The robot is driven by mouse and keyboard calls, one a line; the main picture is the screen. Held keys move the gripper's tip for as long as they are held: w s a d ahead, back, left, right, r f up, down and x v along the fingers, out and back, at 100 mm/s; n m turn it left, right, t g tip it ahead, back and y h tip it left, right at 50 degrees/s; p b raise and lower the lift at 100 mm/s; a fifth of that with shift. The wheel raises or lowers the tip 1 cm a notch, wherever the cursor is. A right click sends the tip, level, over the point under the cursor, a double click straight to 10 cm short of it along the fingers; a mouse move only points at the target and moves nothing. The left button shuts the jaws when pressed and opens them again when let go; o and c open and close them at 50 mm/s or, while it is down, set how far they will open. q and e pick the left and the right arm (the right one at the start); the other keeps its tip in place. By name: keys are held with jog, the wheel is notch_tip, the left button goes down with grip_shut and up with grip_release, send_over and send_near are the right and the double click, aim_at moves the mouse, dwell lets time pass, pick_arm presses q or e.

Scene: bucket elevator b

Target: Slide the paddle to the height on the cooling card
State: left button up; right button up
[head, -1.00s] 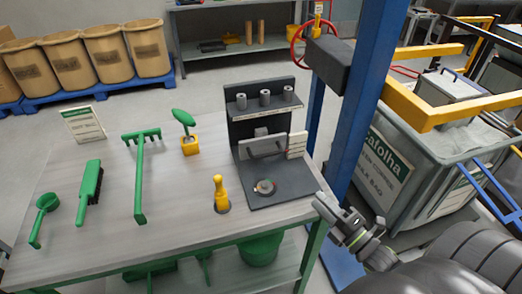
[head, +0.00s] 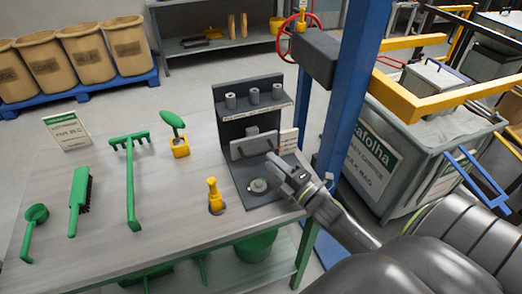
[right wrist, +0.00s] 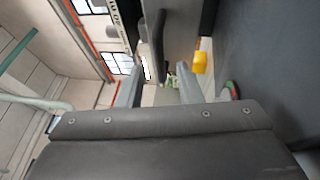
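A dark upright stand (head: 227,126) stands at the right end of the table. A flat grey plate (head: 246,147), seemingly the paddle, sits across its front below a small shelf. A white marked strip (head: 288,140) is at the plate's right. A white card with a green header (head: 68,130) stands at the table's left back; its text is too small to read. My right gripper (head: 277,162) is just in front of and right of the plate, fingers pointing toward it. In the right wrist view its two fingers (right wrist: 160,88) are apart with nothing clearly between them. My left gripper is out of view.
Several small grey cylinders (head: 253,96) stand on the stand's shelf, and a round metal piece (head: 258,186) lies on its base. A yellow handle (head: 214,195) stands left of it. Green tools (head: 130,180) lie further left. A blue post (head: 345,95) rises behind right.

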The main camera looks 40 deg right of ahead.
aim_at(261, 153)
jog(key=p+x, duration=0.1)
jog(key=x, duration=0.3)
jog(key=shift+w+r, duration=0.1)
jog(key=shift+w+a+p, duration=0.15)
jog(key=shift+w+p, duration=0.15)
jog(key=shift+w, duration=0.35)
grip_shut()
